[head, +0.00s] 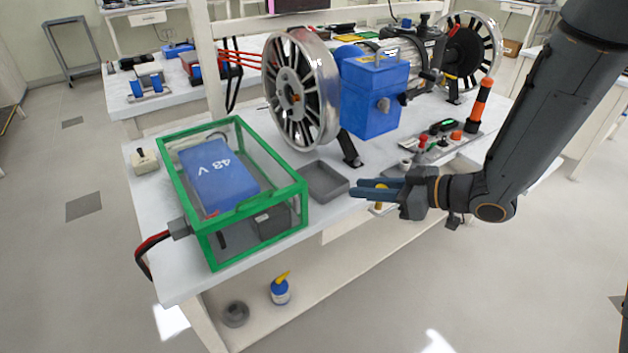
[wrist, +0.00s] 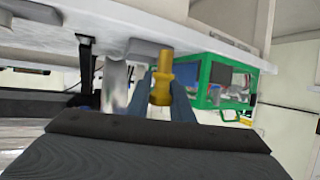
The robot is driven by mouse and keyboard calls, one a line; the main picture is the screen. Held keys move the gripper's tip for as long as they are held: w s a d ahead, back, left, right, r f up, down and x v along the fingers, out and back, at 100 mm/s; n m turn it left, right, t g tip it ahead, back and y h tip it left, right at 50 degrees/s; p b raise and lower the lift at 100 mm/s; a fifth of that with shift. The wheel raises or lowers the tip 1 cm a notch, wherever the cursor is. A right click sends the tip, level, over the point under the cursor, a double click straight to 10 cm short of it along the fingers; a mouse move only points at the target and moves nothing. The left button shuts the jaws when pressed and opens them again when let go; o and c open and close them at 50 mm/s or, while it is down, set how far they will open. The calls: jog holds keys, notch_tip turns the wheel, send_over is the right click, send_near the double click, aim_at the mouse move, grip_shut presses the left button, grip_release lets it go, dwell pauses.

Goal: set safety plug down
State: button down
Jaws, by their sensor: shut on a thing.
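The safety plug, a small yellow piece (wrist: 162,82), stands between the two fingers of my gripper (wrist: 163,95) in the wrist view. The gripper is shut on the plug. A shallow grey tray (head: 324,199) lies on the bench just left of the fingertips and looks empty.
A green-framed clear box (head: 302,190) with a blue 48 V battery (head: 222,185) stands left of the tray. A spoked wheel (head: 330,95) and a blue unit (head: 372,100) rise behind the tray. A control panel (head: 440,150) with an orange-banded post lies to the right.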

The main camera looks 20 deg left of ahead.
jog(key=w+a, duration=0.1)
jog(key=a, duration=0.4)
jog(key=w+a+p, duration=0.1)
jog(key=w+a, duration=0.1)
jog(key=a, duration=0.3)
jog(key=w+a, duration=0.2)
jog(key=a, duration=0.3)
jog(key=shift+p, duration=0.3)
jog(key=shift+a+f, duration=0.2)
jog(key=shift+f, duration=1.55)
jog(key=shift+f, duration=0.2)
jog(key=c, duration=1.6)
grip_release()
jog(key=shift+o, duration=0.2)
